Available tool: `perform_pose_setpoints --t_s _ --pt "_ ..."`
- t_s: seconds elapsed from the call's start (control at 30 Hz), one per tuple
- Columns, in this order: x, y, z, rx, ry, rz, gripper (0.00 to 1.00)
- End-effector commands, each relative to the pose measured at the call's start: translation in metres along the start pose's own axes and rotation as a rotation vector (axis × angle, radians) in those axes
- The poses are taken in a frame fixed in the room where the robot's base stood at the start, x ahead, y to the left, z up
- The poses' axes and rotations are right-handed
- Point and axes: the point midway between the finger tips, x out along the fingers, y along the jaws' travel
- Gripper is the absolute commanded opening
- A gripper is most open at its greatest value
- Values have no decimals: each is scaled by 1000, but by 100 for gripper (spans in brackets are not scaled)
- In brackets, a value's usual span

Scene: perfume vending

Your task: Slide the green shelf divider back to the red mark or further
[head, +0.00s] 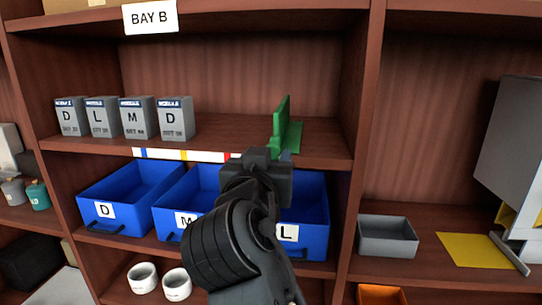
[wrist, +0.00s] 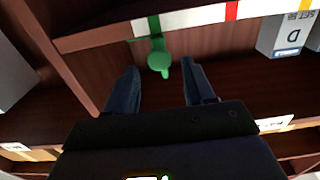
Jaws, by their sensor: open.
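The green divider (head: 283,128) stands upright on the upper shelf, near its right end. In the wrist view its green front part (wrist: 158,60) has a rounded knob at the shelf edge. The red mark (wrist: 232,10) is on the strip along that edge, right of the divider in the wrist view; in the head view it lies left of the divider. My gripper (head: 268,156) is in front of the shelf edge by the divider and hides its lower front. In the wrist view my open gripper (wrist: 160,67) has the knob between its fingertips in the picture; contact is not clear.
Several grey module boxes (head: 120,118) stand in a row on the left of the shelf. Blue bins (head: 130,195) sit below my gripper's level. The shelf between boxes and divider is clear. A wooden upright (head: 363,120) stands right of the divider.

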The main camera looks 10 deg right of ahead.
Motion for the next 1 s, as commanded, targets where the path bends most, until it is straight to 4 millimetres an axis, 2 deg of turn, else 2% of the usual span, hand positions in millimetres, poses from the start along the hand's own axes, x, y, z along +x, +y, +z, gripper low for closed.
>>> perform_pose_setpoints --t_s 0.1,0.23,0.57,0.67,0.77,0.87,1.0 --pt "-18 0 1 1 1 -2 53" --pt "-28 0 0 0 1 0 53" --pt "-31 0 0 0 0 0 53" --pt "-31 2 6 -8 -4 -5 53" --pt "-33 7 27 -34 -20 -30 53" --pt "-40 18 63 -80 -46 -77 53" --pt "-58 39 121 -142 -90 -162 53"
